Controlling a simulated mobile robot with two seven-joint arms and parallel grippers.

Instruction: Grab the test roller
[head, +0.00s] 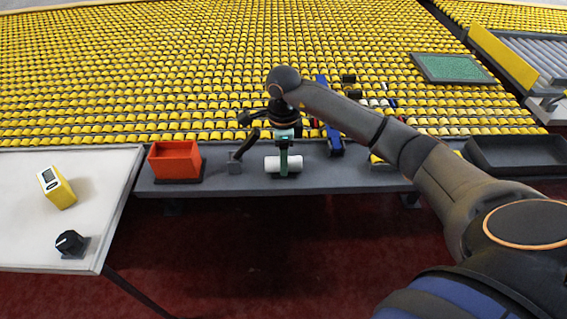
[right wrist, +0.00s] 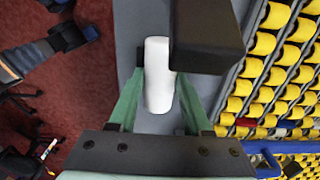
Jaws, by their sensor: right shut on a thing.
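The test roller (head: 271,164) is a white cylinder lying crosswise at the front edge of the grey ledge (head: 335,180). My right gripper (head: 284,166) points down over the ledge and is shut on the roller around its middle. In the right wrist view the white roller (right wrist: 158,62) lies between the two green fingers of my right gripper (right wrist: 160,80). I cannot tell whether the roller still touches the ledge. My left gripper is in neither view.
An orange bin (head: 175,160) and a small dark angled stand (head: 238,158) are left of the gripper. A blue item (head: 335,142) and a black tray (head: 515,153) are right. Yellow rollers (head: 200,60) fill the back. A white table (head: 85,215) holds a yellow device (head: 57,188) and black knob (head: 70,242).

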